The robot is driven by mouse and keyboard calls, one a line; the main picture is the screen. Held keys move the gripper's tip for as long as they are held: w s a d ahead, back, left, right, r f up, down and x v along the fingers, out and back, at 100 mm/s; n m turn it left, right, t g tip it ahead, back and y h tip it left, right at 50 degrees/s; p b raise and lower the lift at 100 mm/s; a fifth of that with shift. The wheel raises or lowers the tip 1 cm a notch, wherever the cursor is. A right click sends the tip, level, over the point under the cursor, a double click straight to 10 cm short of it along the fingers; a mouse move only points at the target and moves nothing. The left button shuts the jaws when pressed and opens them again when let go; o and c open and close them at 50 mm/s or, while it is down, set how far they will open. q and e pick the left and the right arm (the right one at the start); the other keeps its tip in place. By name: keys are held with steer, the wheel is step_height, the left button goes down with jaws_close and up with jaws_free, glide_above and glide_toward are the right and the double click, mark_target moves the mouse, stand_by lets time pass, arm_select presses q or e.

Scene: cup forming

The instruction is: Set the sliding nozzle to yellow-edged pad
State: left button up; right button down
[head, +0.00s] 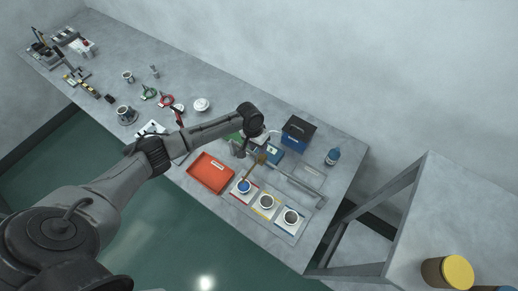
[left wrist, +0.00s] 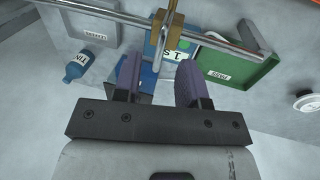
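The sliding nozzle is a brass-coloured block (head: 262,159) on a metal rail (head: 299,184). In the left wrist view the brass block (left wrist: 164,38) sits on the rail just beyond my fingers. The yellow-edged pad (head: 256,211) lies in the middle of three pads, below the rail, with a cup (head: 266,201) on it. My left gripper (head: 241,150) is beside the rail's left end, close to the block. In the left wrist view its two purple-grey fingers (left wrist: 158,78) are apart, with no object clearly held. My right gripper is out of view.
A red-edged pad with a blue-filled cup (head: 243,186) and a blue-edged pad with a cup (head: 291,217) flank the yellow one. An orange tray (head: 210,174) lies left. A green tray (left wrist: 236,68) shows in the wrist view.

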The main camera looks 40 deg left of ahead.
arm_select(q)
steer(key=shift+d+f, duration=0.25)
steer(key=shift+f, duration=1.05)
jaws_close()
